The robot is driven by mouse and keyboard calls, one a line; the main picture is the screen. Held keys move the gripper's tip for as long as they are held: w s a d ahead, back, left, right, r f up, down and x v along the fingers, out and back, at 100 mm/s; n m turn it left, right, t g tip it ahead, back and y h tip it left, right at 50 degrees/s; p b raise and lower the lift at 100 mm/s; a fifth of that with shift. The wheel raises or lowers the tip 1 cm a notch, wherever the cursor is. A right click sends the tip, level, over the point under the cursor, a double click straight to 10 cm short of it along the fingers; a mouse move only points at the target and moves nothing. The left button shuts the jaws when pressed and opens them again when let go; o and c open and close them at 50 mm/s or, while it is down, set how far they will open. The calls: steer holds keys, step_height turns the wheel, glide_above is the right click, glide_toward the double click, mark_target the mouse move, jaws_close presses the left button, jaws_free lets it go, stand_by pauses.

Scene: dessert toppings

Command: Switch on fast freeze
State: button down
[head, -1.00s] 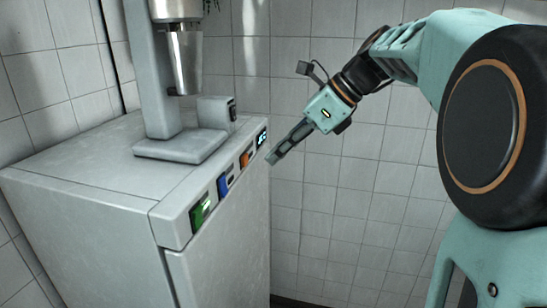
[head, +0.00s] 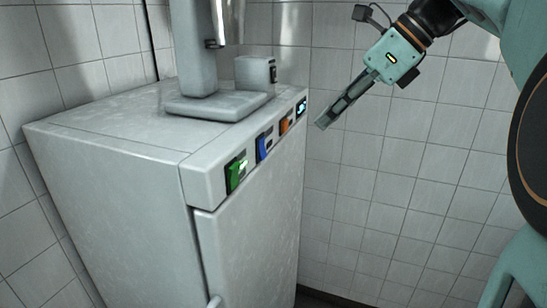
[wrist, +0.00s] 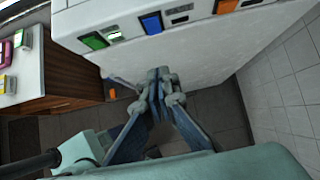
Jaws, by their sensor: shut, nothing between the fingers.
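The white freezer cabinet (head: 115,180) has a row of controls along its top front edge. A green switch (head: 234,175) with a bright lamp beside it, a blue switch (head: 262,149), an orange switch (head: 284,126) and a small lit display (head: 302,107) run from near to far. In the wrist view I see the green switch (wrist: 94,41), the blue switch (wrist: 151,23) and part of the orange switch (wrist: 225,5). The lamps by blue and orange look dark. I cannot read which is fast freeze. My gripper (head: 322,122) is shut and empty, apart from the panel, near its far end.
A grey mixer-like machine (head: 200,60) stands on the freezer top. A tiled wall (head: 420,190) stands behind and to the right. The wrist view shows a wooden counter (wrist: 70,65) with coloured items on the left and open floor (wrist: 215,105) below.

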mark_target(263, 148)
stand_by(0.3)
steer(key=a+r+b+x, duration=0.1)
steer(key=a+x, duration=0.1)
steer(key=x, duration=1)
steer(key=shift+w+a, duration=0.2)
steer(key=shift+w, duration=0.2)
steer(key=shift+r, duration=0.1)
